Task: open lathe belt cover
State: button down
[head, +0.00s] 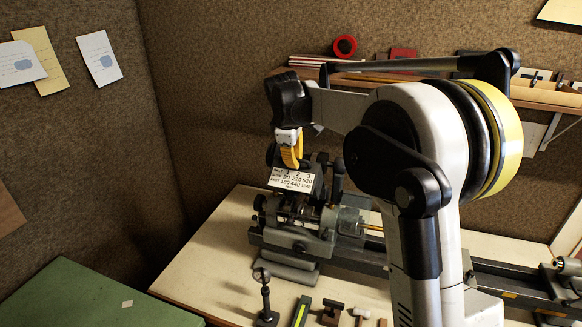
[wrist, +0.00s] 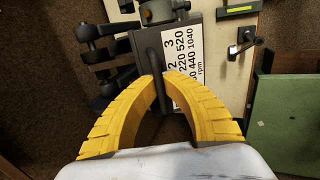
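The lathe belt cover (head: 292,181) is at the left end of the lathe, with a white speed plate printed with rpm numbers on its face. In the wrist view the plate on the cover (wrist: 190,58) stands close beside my fingertips. A dark grey bar-like handle (wrist: 152,54) on the cover runs in between the fingers. My gripper (head: 293,163) has yellow fingers and is just above the plate in the head view. In the wrist view my gripper (wrist: 161,78) has its fingertips close together on either side of the handle. The fingers partly hide the cover.
The lathe bed (head: 345,258) runs right along the cream bench (head: 222,243). Small tools, including a hammer (head: 361,314), lie at the bench front. A green surface (head: 85,295) is at the lower left. A wall shelf (head: 545,97) with items is behind my arm.

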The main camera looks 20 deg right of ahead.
jog(key=shift+w+d+r, duration=0.35)
jog(key=shift+w+r, duration=0.05)
jog(key=shift+r, duration=0.1)
jog(key=shift+w+d+r+p, duration=0.45)
jog(key=shift+w+d+p, duration=0.15)
jog(key=shift+w, duration=0.2)
jog(key=c, duration=1.5)
grip_release()
jog(key=v, duration=1.2)
jog(key=shift+w, duration=0.1)
